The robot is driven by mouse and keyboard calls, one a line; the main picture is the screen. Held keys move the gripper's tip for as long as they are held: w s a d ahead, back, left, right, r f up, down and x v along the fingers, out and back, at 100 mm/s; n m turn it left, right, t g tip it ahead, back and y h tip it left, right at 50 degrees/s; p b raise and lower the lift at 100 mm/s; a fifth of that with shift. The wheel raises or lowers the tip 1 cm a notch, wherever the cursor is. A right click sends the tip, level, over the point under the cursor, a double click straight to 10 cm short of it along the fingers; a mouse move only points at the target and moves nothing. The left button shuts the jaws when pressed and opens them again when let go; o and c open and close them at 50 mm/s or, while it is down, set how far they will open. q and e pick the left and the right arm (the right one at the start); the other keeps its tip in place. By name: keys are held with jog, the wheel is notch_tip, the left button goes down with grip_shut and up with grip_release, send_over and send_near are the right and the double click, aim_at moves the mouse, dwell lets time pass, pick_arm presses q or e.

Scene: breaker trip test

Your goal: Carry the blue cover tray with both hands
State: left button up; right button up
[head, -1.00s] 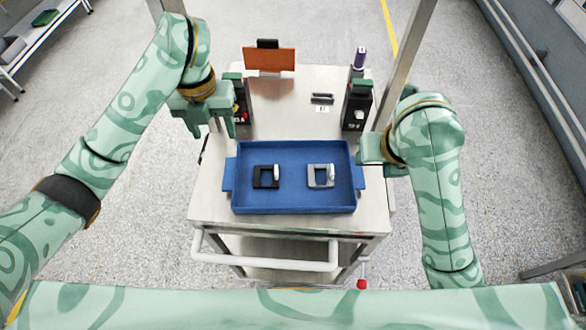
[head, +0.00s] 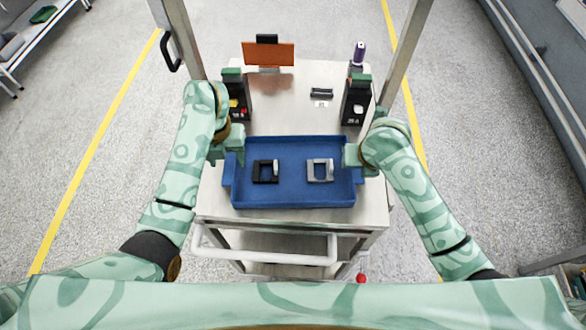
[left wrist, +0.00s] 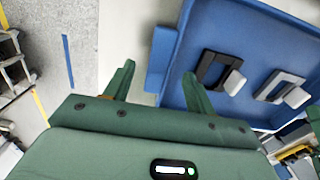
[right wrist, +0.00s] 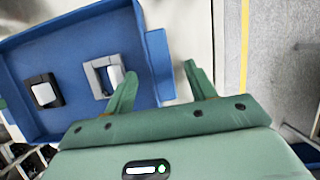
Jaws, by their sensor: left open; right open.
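The blue cover tray (head: 293,197) rests on the metal cart top, with a tab handle on each short side. A black cover (head: 264,172) and a grey cover (head: 319,171) lie inside it. My left gripper (head: 232,158) is open at the tray's left side; in the left wrist view its fingers (left wrist: 158,85) point toward the left handle (left wrist: 160,60), which shows beyond and between them. My right gripper (head: 352,156) is open at the right side; in the right wrist view its fingers (right wrist: 158,80) point toward the right handle (right wrist: 158,62). Neither gripper is closed on a handle.
Two black breaker units, left (head: 236,95) and right (head: 356,100), stand behind the tray. An orange panel (head: 268,54) stands at the cart's back, and a purple-topped item (head: 359,54) is at back right. The cart's white push bar (head: 265,255) is in front.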

pick_arm(q)
jog(key=shift+s+f, duration=0.2)
jog(key=shift+f, duration=0.65)
pick_arm(e)
jog(key=shift+x, duration=0.85)
pick_arm(q)
jog(key=shift+w+f, duration=0.1)
jog(key=shift+f, duration=0.3)
pick_arm(e)
jog(key=shift+w+f, duration=0.15)
jog(key=shift+f, duration=0.25)
pick_arm(q)
grip_shut()
pick_arm(e)
grip_shut()
